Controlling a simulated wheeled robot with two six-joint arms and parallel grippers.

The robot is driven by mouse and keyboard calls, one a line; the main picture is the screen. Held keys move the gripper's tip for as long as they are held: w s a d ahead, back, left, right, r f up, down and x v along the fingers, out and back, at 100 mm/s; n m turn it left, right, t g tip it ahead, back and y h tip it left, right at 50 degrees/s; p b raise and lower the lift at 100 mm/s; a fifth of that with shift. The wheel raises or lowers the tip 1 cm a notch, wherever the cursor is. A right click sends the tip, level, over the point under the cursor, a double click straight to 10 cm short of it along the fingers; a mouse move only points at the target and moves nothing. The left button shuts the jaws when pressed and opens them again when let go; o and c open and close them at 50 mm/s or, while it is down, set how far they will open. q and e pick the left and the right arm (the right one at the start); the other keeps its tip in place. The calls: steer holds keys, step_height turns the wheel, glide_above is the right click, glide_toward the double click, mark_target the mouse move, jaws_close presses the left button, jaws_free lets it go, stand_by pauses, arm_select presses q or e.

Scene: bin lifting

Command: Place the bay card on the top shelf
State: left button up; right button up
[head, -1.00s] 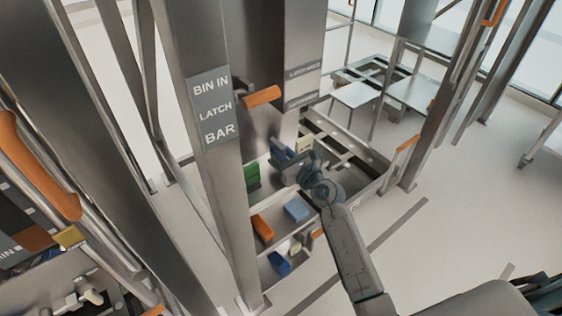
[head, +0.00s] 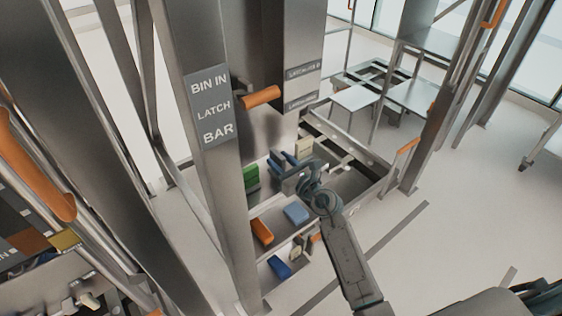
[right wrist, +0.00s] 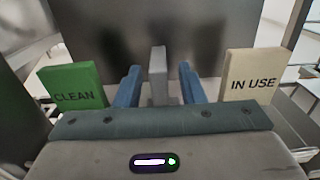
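The bay card is not clearly identifiable. A grey upright piece (right wrist: 158,75) stands between the blue fingers of my right gripper (right wrist: 162,85) in the right wrist view, with a small gap on each side. In the head view my right gripper (head: 284,163) is over the upper level of the rack. A green card reading CLEAN (right wrist: 73,88) stands left of it, and a cream card reading IN USE (right wrist: 249,75) stands right. They also show in the head view as a green card (head: 251,177) and a cream card (head: 303,147). My left gripper is not in view.
A post with a BIN IN LATCH BAR sign (head: 212,107) rises left of the rack. An orange handle (head: 261,97) juts out beside it. A light blue block (head: 296,213) and an orange block (head: 262,230) lie lower, with a dark blue block (head: 280,267) below.

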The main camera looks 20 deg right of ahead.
steer(key=shift+r, duration=0.25)
steer(key=v, duration=1.2)
steer(key=shift+b, duration=0.3)
steer(key=shift+f, duration=0.1)
